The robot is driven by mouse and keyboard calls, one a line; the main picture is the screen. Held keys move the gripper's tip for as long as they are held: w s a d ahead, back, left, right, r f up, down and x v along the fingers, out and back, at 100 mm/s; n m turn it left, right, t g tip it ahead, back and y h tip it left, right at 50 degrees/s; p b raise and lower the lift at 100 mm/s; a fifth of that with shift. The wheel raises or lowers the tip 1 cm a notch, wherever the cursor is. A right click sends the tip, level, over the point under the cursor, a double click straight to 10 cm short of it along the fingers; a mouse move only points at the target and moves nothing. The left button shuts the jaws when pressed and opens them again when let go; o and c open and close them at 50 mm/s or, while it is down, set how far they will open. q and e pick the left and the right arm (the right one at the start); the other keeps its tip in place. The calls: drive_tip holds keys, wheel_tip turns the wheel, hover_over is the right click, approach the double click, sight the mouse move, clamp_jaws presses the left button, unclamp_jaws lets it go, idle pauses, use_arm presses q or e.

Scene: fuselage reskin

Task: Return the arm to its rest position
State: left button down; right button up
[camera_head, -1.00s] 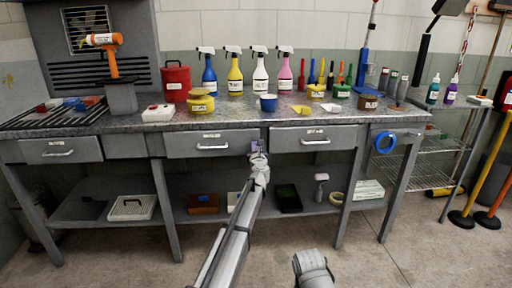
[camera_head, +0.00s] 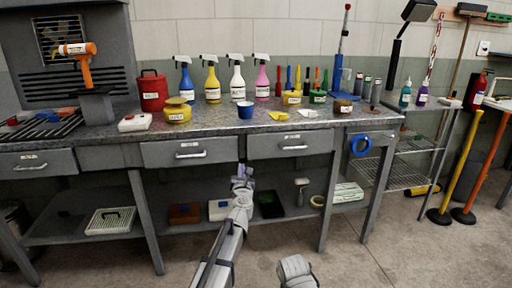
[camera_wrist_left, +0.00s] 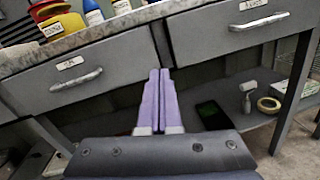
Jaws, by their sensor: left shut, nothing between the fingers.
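My left arm reaches forward from the bottom of the head view. Its gripper (camera_head: 242,172) is in front of the workbench, just below the drawer level, between two closed drawers. In the left wrist view the two purple fingers (camera_wrist_left: 158,100) lie together, with nothing between them. The gripper looks apart from the drawers. A rounded grey part of my own body shows at the bottom centre of the head view. My right gripper is not seen.
The workbench (camera_head: 222,122) holds several spray bottles, a red canister (camera_head: 153,92) and a blue cup (camera_head: 245,110). Drawers (camera_head: 190,152) are closed. The lower shelf holds boxes and a tape roll (camera_head: 318,201). Floor in front is open.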

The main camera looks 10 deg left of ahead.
use_arm(q)
drive_tip(key=s+d+f+m+g+h, duration=0.45)
drive_tip(key=s+f+m, duration=0.2)
drive_tip(key=m, duration=0.55)
drive_tip(key=s+d+f+m+g+h, duration=0.4)
drive_tip(key=s+m, duration=0.4)
drive_tip(key=m, duration=0.4)
drive_tip(key=s+a+f+m+g+y, duration=0.2)
drive_tip(key=s+a+f+m+g, duration=0.15)
drive_tip(key=s, duration=0.35)
drive_tip(key=s+a+f+m+g+y, duration=0.2)
drive_tip(key=s+a+f+m, duration=0.25)
drive_tip(key=s, duration=0.35)
drive_tip(key=s+a+f+m+g+y, duration=0.2)
drive_tip(key=s+a+f+m+g, duration=0.15)
drive_tip(key=s, duration=0.35)
drive_tip(key=s+d+m, duration=0.4)
drive_tip(key=s+d, duration=0.2)
drive_tip(key=d, duration=0.5)
wheel_tip(320, 180, up, 29)
drive_tip(key=p, duration=2.9)
drive_tip(key=shift+d+r+g+y+p, duration=0.2)
drive_tip(key=shift+g+y+p, duration=0.15)
drive_tip(key=shift+y, duration=0.1)
drive_tip(key=shift+s, duration=0.1)
